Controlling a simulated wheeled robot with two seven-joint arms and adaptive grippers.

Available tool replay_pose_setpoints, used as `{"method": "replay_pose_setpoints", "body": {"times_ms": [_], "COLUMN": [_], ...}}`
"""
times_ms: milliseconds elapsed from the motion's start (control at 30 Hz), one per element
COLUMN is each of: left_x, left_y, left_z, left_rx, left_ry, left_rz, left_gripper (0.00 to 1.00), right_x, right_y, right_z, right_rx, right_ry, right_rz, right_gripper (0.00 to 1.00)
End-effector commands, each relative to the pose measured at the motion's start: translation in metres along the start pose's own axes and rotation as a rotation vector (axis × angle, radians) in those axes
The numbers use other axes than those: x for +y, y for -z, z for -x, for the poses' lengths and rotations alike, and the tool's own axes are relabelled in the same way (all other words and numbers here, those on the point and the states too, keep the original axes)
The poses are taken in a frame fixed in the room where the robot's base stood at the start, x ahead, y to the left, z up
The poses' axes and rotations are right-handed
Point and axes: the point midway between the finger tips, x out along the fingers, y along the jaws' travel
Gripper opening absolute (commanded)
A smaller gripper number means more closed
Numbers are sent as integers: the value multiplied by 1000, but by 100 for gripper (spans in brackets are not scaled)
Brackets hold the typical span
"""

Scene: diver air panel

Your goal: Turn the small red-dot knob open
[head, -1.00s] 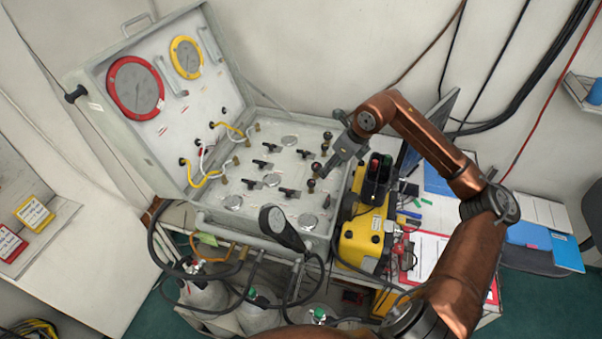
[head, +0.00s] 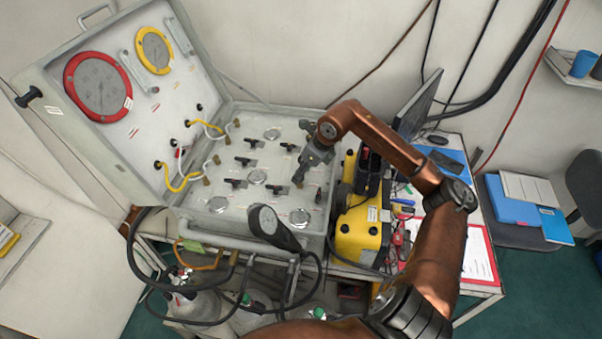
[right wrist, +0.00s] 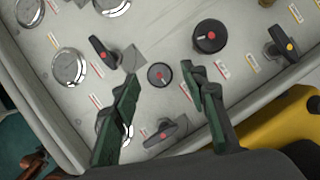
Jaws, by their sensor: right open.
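The small red-dot knob (right wrist: 160,75) is a round black knob with a red centre. In the right wrist view it shows between the two fingers of my right gripper (right wrist: 160,82). The fingers are open on either side, with visible gaps to the knob. I cannot tell how far above the panel their tips are. My left gripper is in neither view.
A larger red-dot knob (right wrist: 210,36) lies close past the right finger. Black levers (right wrist: 105,52) (right wrist: 165,132) and a yellow-dot lever (right wrist: 283,45) surround it. A yellow case (head: 362,232) stands against the panel's right side.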

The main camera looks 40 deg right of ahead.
Motion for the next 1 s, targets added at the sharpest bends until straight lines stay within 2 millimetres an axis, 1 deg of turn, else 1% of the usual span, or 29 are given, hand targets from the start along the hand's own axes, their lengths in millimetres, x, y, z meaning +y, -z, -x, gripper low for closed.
{"method": "replay_pose_setpoints", "body": {"times_ms": [33, 133, 433, 1000], "left_x": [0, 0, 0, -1], "left_y": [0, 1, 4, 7], "left_z": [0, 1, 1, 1], "left_rx": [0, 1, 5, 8], "left_ry": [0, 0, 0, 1], "left_rz": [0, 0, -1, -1], "left_gripper": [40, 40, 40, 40], "right_x": [1, 1, 0, 0], "right_y": [0, 0, 0, 0], "right_z": [-5, -12, -15, -14], "right_rx": [0, 0, 0, 0], "right_ry": [-2, -1, 1, 0], "right_rz": [0, 1, 2, 1], "right_gripper": [40, 40, 40, 2]}}
